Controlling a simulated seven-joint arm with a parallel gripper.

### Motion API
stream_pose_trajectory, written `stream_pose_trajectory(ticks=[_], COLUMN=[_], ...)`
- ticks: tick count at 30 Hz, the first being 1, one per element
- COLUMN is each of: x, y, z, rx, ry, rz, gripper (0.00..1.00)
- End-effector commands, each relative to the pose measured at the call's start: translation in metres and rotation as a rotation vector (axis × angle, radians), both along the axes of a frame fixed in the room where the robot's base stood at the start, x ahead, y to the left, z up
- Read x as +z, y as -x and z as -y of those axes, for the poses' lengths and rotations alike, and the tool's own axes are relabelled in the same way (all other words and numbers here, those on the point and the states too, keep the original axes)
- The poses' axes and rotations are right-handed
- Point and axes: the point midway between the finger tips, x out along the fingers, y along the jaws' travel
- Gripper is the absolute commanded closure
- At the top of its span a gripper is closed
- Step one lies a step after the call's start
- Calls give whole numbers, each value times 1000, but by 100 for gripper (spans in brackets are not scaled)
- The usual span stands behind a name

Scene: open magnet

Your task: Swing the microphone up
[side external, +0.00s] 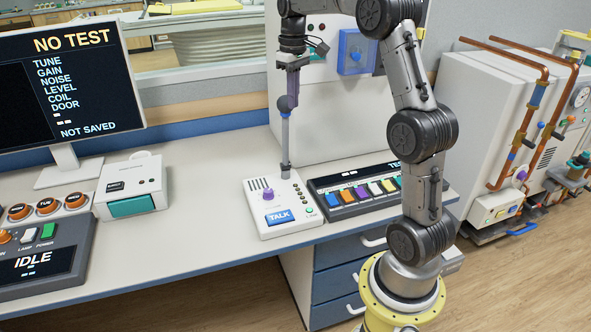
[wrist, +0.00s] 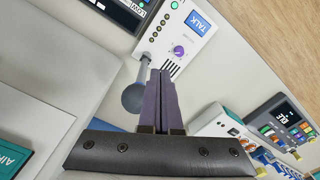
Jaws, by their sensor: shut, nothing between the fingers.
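The microphone (side external: 285,135) is a grey stalk with a dark blue-grey ball head, standing about upright from the back of a white TALK box (side external: 296,221). In the wrist view, the ball head (wrist: 134,98) and stalk lie just left of my fingers. My gripper (side external: 292,104) points down beside the ball head, with its fingers overlapping the head in the side view. In the wrist view, my gripper's purple-grey fingers (wrist: 160,74) are together with nothing between them. I cannot tell whether they touch the microphone.
A panel of coloured keys (side external: 362,192) sits right of the TALK box. A white box with a teal front (side external: 132,190), a monitor (side external: 70,85) and an IDLE console (side external: 40,262) stand left. A tall white cabinet (side external: 330,110) rises behind. The bench front between is clear.

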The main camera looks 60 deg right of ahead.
Motion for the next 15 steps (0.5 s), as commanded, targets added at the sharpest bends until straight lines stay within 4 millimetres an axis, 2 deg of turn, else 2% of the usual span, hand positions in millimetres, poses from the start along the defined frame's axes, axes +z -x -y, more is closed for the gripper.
stream_pose_trajectory(ticks=[15], x=[46], y=[-1], z=[0], rx=[0], ry=[1], rz=[2], gripper=[100])
